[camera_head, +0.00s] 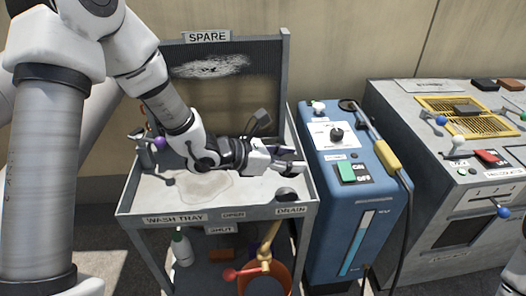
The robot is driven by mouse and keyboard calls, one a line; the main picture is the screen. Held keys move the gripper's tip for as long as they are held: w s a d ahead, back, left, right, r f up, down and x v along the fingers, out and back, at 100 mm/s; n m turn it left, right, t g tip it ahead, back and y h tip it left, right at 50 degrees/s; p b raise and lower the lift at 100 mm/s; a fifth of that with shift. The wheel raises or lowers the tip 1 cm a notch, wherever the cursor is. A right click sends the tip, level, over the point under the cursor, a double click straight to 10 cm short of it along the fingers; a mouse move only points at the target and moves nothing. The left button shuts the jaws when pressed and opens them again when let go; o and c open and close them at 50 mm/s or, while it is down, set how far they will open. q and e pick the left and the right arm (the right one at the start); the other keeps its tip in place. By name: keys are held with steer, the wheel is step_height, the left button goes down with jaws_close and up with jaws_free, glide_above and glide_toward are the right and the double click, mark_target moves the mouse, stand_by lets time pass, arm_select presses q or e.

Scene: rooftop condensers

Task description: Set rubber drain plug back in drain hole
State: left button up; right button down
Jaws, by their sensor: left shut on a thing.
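My left gripper (292,160) reaches across the wash tray (160,205) from the left, low over its right side. Its jaws are shut on a small dark thing, which I take to be the rubber drain plug; the fingers hide most of it. The drain hole (287,194) shows as a dark round shape near the tray's front right corner, behind the DRAIN label (291,210). The fingertips are above and just behind it in the picture. My right gripper is out of view.
A tap with a purple handle (160,143) stands at the tray's left. A blue machine (345,210) stands close on the right, with a grey console (450,150) beyond. An orange bucket (266,280) sits below the drain.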

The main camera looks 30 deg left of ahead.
arm_select(q)
steer(key=shift+f, duration=0.45)
steer(key=b, duration=0.5)
glide_above(286, 195)
step_height(286, 195, down, 6)
steer(key=shift+r, duration=0.1)
steer(key=shift+f+b, duration=0.55)
steer(key=shift+f, duration=0.05)
steer(key=shift+r, duration=0.1)
steer(key=shift+f+b, duration=0.55)
steer(key=shift+b, duration=0.35)
steer(key=o, duration=1.3)
steer(key=shift+o, duration=0.2)
steer(key=shift+s, duration=0.1)
